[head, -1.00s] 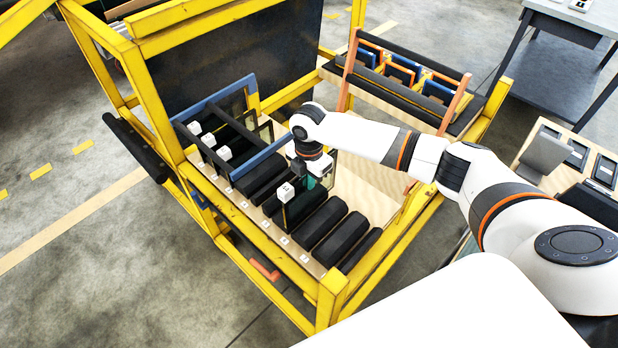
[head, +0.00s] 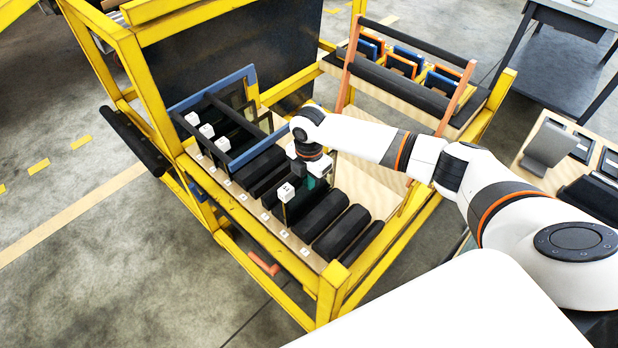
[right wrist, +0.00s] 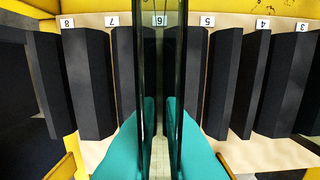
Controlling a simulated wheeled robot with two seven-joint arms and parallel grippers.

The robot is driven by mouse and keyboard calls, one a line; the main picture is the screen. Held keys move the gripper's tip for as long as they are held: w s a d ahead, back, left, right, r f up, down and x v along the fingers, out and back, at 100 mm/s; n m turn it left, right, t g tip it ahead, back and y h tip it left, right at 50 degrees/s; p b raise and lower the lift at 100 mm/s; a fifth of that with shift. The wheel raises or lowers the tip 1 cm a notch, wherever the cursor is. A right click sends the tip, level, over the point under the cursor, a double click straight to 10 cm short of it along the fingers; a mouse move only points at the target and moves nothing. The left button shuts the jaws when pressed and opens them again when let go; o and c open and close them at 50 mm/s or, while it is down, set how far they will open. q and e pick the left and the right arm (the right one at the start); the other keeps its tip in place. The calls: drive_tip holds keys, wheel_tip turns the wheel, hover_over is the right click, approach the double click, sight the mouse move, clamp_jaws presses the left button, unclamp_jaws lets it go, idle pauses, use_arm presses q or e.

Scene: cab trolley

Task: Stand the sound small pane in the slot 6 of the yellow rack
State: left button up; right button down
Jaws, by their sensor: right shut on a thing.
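My right gripper (head: 313,174) is shut on a small dark-edged pane (head: 291,211) with a white tag at its upper corner. The pane stands upright among the black padded dividers of the yellow rack (head: 335,288). In the right wrist view my teal fingers (right wrist: 163,118) grip the pane (right wrist: 175,70), seen nearly edge-on, lined up with label 6 (right wrist: 160,20). Dividers stand on both sides of it. Its lower edge is hidden, so I cannot tell whether it touches the slot bottom. My left gripper is not in view.
Several white-tagged panes (head: 207,130) stand at the rack's left, near a blue frame bar (head: 258,148). Behind, a padded holder (head: 415,90) carries orange and blue frames. A grey table (head: 560,70) and a board with dark panels (head: 548,148) are at the right.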

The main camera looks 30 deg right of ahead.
drive_tip(key=shift+f+b, duration=0.35)
drive_tip(key=shift+f, duration=0.55)
idle(0.7)
idle(0.3)
drive_tip(key=c, duration=1.5)
unclamp_jaws()
drive_tip(key=shift+o, duration=0.2)
drive_tip(key=shift+s+f, duration=0.1)
wheel_tip(320, 180, up, 12)
drive_tip(key=shift+r+b, duration=0.1)
drive_tip(key=shift+b, duration=0.6)
